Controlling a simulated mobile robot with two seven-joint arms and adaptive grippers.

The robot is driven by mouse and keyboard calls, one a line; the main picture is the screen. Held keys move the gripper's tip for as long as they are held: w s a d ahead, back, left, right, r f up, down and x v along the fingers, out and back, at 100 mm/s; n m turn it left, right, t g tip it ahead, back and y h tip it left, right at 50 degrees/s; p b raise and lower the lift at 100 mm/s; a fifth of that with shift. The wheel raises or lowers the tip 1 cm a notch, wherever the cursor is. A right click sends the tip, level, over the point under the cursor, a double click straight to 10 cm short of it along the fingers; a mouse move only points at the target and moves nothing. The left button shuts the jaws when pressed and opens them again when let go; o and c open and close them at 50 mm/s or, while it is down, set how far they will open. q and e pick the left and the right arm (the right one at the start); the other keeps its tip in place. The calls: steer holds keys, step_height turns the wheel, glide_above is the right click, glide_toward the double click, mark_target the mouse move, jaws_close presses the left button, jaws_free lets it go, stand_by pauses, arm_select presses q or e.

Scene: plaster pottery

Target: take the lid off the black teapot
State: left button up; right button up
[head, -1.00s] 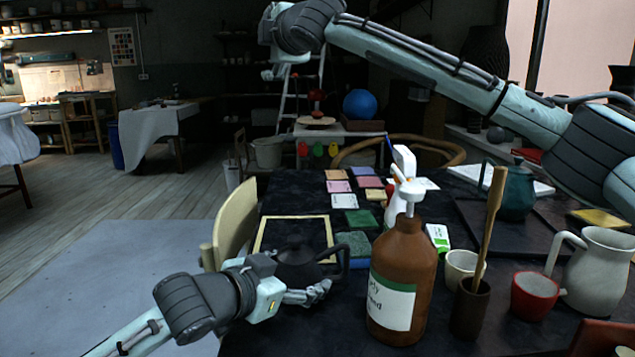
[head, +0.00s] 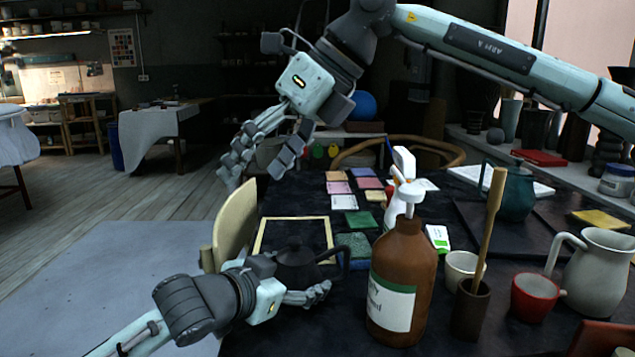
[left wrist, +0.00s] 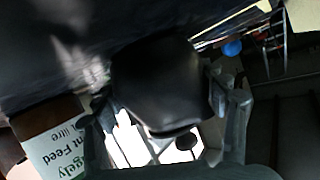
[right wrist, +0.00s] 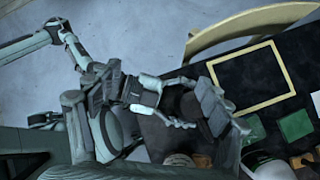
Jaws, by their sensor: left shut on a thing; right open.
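The black teapot (head: 297,262) stands on the dark table behind the brown bottle's left side, with its loop handle at its right. Its knobbed lid (head: 294,245) is on top. My left gripper (head: 314,293) is shut on the near side of the teapot. In the left wrist view the dark rounded teapot body (left wrist: 160,80) lies between the fingers. My right gripper (head: 255,165) is open and empty, in the air above and left of the teapot. In the right wrist view its fingers partly hide the teapot and left gripper.
The brown pump bottle (head: 402,285) stands close to the right of the teapot. A pale frame (head: 262,235) lies behind it, and a chair back (head: 235,220) rises at left. A brush pot (head: 470,310), red cup (head: 535,296) and pitcher (head: 595,275) stand at right.

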mark_target(295, 239)
steer(key=w+d+f+m+t+h, duration=0.1)
steer(key=w+d+f+h, duration=0.2)
steer(key=d, duration=0.5)
arm_select(q)
steer(key=shift+f, duration=0.1)
arm_select(e)
steer(key=shift+h, duration=0.5)
steer(key=x, duration=1.2)
steer(key=shift+s+a, duration=0.1)
steer(key=shift+s, duration=0.3)
steer(key=shift+c, duration=0.2)
steer(key=c, duration=1.4)
steer(key=shift+o, duration=0.2)
steer(key=shift+r, duration=0.2)
steer(key=shift+r, duration=0.9)
